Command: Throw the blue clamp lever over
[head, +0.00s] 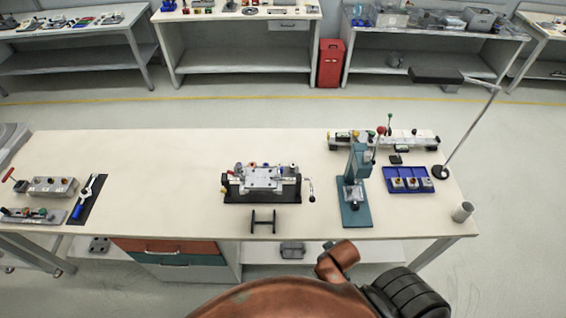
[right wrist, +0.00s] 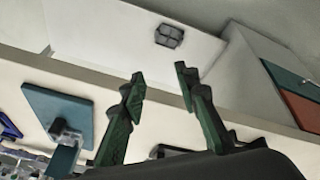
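A metal clamping fixture (head: 262,180) on a black base stands at the middle of the workbench in the head view. It carries small coloured parts, red, blue and orange, along its top and a crank on its right side. A small blue spot (head: 239,167) shows at its upper left; it is too small to tell whether this is the blue clamp lever. My right gripper (right wrist: 160,75) shows in the right wrist view with its two green fingers apart and nothing between them. It is near the bench's front edge. My left gripper is in neither view.
A teal press (head: 356,190) stands right of the fixture; its base plate also shows in the right wrist view (right wrist: 52,104). A black stand (head: 263,221) is in front of the fixture. A blue tray (head: 409,190) is at right. Bare bench (head: 165,190) lies left.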

